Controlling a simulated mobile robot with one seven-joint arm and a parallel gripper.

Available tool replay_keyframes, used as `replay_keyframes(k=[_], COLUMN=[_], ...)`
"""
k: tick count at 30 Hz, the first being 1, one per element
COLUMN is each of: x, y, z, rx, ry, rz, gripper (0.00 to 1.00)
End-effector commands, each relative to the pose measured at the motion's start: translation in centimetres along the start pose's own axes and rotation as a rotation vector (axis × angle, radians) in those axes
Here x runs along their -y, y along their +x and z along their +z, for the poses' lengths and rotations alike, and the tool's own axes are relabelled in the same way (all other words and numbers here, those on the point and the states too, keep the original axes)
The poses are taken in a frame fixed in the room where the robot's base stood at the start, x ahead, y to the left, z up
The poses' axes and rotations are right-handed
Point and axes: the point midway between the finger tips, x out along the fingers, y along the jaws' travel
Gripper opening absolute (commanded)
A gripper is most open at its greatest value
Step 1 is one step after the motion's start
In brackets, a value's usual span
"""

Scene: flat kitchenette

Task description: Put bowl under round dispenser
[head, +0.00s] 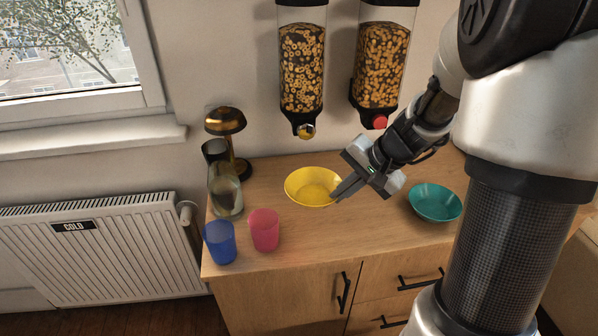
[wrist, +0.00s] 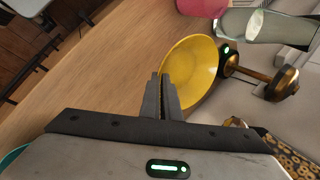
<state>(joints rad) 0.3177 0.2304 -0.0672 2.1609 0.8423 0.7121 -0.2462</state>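A yellow bowl (head: 312,184) is at the counter, below and slightly in front of the left cereal dispenser (head: 302,70), which has a gold round knob (head: 306,131). The right cereal dispenser (head: 379,65) has a red knob (head: 379,122). My gripper (head: 338,195) reaches the bowl's right rim. In the wrist view the fingers (wrist: 164,78) are close together with the rim of the yellow bowl (wrist: 195,65) between them. Whether the bowl touches the counter is hard to tell. A teal bowl (head: 436,204) sits to the right, apart from my gripper.
A blue cup (head: 219,243), a pink cup (head: 264,230), a glass carafe (head: 226,190) and a gold lamp-like object (head: 226,122) stand on the left of the wooden counter (head: 330,235). The counter between the pink cup and the teal bowl is clear in front.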

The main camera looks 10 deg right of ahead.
Motion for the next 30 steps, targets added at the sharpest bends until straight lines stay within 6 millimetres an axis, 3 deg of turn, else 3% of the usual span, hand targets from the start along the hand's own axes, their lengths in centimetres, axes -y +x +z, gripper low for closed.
replay_keyframes(k=[24, 30], x=[11.8, 10.7], y=[7.0, 8.6], z=[-13.9, -13.8], rx=[-0.005, -0.003], ry=[0.004, 0.006], rz=[-0.001, -0.001], gripper=[0.0, 0.0])
